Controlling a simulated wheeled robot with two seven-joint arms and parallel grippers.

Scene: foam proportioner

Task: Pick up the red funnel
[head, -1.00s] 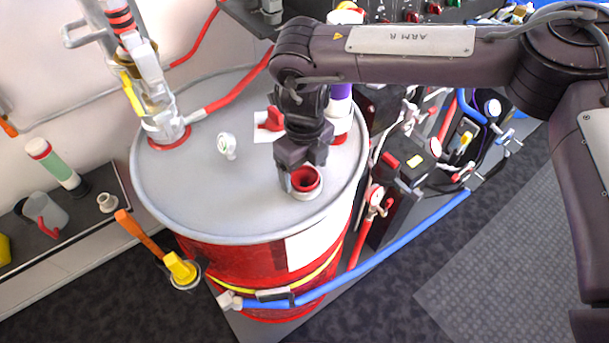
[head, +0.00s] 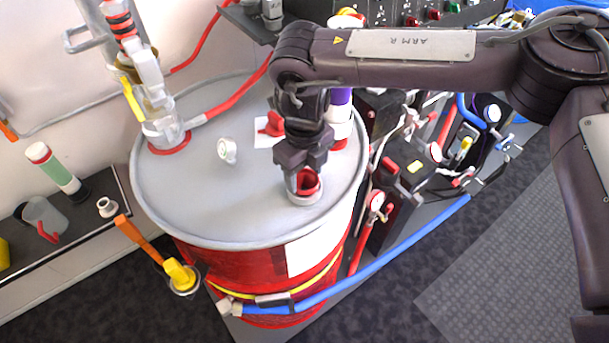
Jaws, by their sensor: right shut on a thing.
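The red funnel (head: 309,184) is at the front right of the grey drum lid (head: 200,205), above a pale ring-shaped fitting (head: 305,199). My right gripper (head: 304,177) reaches down from above and is shut on the funnel. The gripper hides part of the funnel's rim. I cannot tell whether the funnel is still seated in the fitting. My left gripper is not in view.
A metal pump tube (head: 160,115) with a red hose (head: 235,95) rises from the lid. A white gauge (head: 227,151) and a red valve handle (head: 271,125) sit on the lid. A blue hose (head: 400,250) crosses right of the drum. A shelf (head: 95,210) stands left.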

